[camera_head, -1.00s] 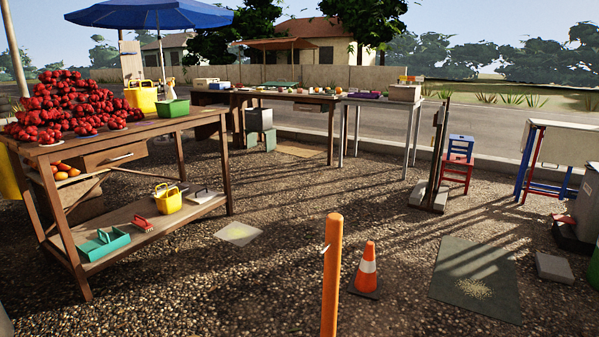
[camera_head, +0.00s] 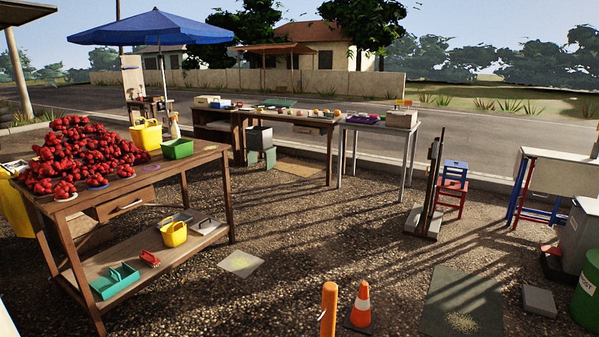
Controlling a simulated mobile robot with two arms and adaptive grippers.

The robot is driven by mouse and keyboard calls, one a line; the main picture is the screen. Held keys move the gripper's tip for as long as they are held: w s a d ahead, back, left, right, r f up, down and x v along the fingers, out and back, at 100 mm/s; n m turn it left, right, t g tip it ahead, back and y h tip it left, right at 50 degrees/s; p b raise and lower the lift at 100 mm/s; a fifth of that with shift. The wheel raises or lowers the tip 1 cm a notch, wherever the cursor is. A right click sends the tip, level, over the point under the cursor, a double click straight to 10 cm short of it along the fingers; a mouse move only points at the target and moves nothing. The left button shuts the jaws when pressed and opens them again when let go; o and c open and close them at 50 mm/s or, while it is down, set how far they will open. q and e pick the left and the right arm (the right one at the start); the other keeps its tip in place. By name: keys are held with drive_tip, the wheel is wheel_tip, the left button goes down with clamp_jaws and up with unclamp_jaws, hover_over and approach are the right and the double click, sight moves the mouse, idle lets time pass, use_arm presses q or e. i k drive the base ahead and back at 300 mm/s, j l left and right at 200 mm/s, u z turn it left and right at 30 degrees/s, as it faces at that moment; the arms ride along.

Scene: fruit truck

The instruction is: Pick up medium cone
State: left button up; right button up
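An orange traffic cone (camera_head: 361,305) with a white band stands upright on a dark square base on the gravel, at the bottom of the head view, right of centre. It is the only cone in view. An orange post (camera_head: 328,310) stands just left of it, with a small gap between them. The post's lower part is cut off by the frame edge. Neither of my grippers is in view.
A wooden table (camera_head: 189,165) with red fruit stands at left. A dark mat (camera_head: 461,290) lies right of the cone. A grey block (camera_head: 538,300) and green barrel (camera_head: 587,290) stand farther right. Long tables (camera_head: 414,122) line the back.

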sight(359, 318)
drive_tip(key=i+j+u, duration=0.35)
drive_tip(key=i+u, duration=0.35)
drive_tip(key=i, duration=0.2)
drive_tip(key=i+j+u, duration=0.1)
drive_tip(key=i+u, duration=0.25)
drive_tip(key=i+z, duration=0.25)
drive_tip(key=i, duration=0.3)
drive_tip(key=i+z, duration=0.25)
drive_tip(key=i, duration=0.3)
drive_tip(key=i+j+z, duration=0.25)
drive_tip(key=i, duration=0.3)
drive_tip(key=i+j+z, duration=0.25)
drive_tip(key=i, duration=0.3)
drive_tip(key=i+l+z, duration=0.15)
drive_tip(key=i+z, duration=0.5)
drive_tip(key=z, duration=0.25)
drive_tip(key=i+j+z, duration=0.1)
drive_tip(key=i+z, duration=0.35)
drive_tip(key=i+j+z, duration=0.2)
drive_tip(key=z, duration=0.25)
drive_tip(key=i+j+z, duration=0.3)
drive_tip(key=z, duration=0.2)
